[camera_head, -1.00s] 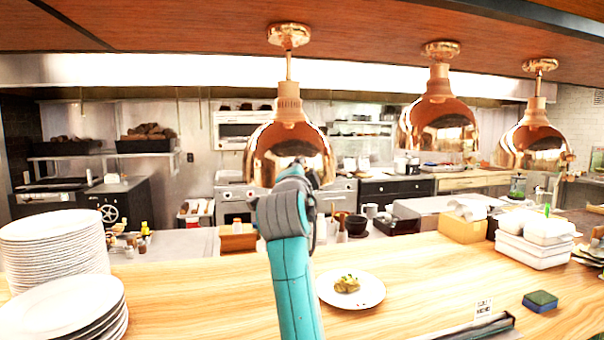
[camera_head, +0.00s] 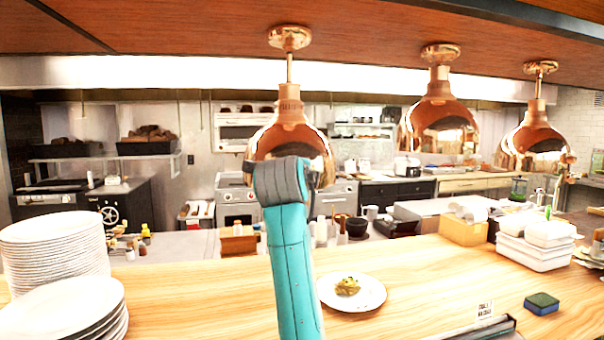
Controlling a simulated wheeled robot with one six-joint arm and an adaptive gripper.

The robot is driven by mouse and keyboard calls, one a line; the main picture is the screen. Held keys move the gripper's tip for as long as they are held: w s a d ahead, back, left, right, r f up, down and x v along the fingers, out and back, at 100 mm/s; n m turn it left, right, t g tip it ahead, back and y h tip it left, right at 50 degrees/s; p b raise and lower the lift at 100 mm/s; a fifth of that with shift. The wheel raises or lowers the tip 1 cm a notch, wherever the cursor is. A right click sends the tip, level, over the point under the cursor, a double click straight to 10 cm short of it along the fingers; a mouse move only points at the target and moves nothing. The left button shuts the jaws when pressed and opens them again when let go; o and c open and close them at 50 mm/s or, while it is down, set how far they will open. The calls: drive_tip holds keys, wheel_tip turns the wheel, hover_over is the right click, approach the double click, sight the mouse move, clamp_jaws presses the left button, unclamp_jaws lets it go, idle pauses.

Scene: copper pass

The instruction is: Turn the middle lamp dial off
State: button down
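Three copper heat lamps hang in a row from the wooden canopy. The middle lamp (camera_head: 438,124) hangs right of centre, between the left lamp (camera_head: 290,130) and the right lamp (camera_head: 535,140). I cannot make out a dial on the middle lamp or elsewhere in this view. My teal arm with its grey joint rises at the centre, in front of the left lamp's lower part. My gripper does not show; the arm hides whatever lies beyond the joint.
Stacked white plates (camera_head: 55,245) stand at left on the wooden counter (camera_head: 205,300). A plate with food (camera_head: 360,300) lies right of my arm. A blue-green sponge (camera_head: 541,303), a small sign (camera_head: 484,309) and white containers (camera_head: 535,250) are at right.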

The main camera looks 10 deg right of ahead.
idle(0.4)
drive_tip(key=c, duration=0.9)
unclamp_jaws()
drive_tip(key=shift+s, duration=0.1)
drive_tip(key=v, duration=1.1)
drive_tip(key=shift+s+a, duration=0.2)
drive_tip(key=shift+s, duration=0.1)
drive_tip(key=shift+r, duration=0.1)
